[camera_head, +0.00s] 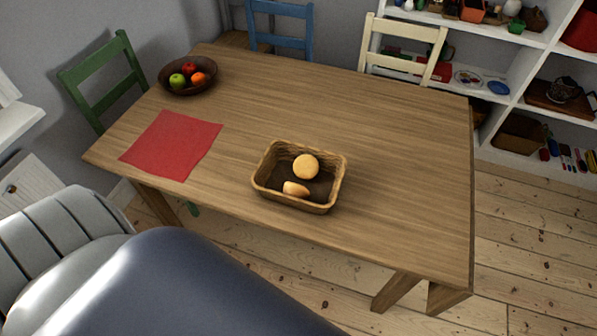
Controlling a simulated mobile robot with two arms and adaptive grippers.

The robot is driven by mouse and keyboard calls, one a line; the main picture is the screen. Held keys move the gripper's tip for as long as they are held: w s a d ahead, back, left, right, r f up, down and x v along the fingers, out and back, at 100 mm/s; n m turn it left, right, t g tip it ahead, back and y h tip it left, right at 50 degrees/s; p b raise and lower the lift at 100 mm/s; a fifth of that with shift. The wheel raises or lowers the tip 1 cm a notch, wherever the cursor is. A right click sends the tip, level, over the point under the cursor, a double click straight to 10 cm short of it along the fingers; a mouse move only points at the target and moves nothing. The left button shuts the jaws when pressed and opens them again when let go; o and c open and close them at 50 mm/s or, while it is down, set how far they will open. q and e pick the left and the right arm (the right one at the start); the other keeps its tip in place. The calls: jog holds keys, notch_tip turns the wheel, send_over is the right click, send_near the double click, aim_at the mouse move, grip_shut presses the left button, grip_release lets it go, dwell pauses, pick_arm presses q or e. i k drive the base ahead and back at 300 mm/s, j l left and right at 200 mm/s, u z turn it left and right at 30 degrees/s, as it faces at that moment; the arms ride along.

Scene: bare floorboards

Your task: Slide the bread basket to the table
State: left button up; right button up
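The bread basket (328,200) is a brown wicker rectangle resting on the wooden table (400,140), close to its front edge near the middle. It holds a round bun (306,166) and a smaller piece of bread (296,188). A red cloth (172,144) lies flat on the left part of the table, apart from the basket. Neither gripper shows in the head view. A grey ribbed part and a dark blue rounded part of my own body fill the lower left.
A dark bowl of fruit (188,90) stands at the table's back left. Green (100,78), blue (280,42) and cream (405,68) chairs stand around the table. A white shelf (510,90) with many items is at the right. The table's right half is clear.

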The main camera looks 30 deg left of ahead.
aim_at(275, 168)
jog(key=j+u, duration=0.1)
jog(key=u, duration=0.85)
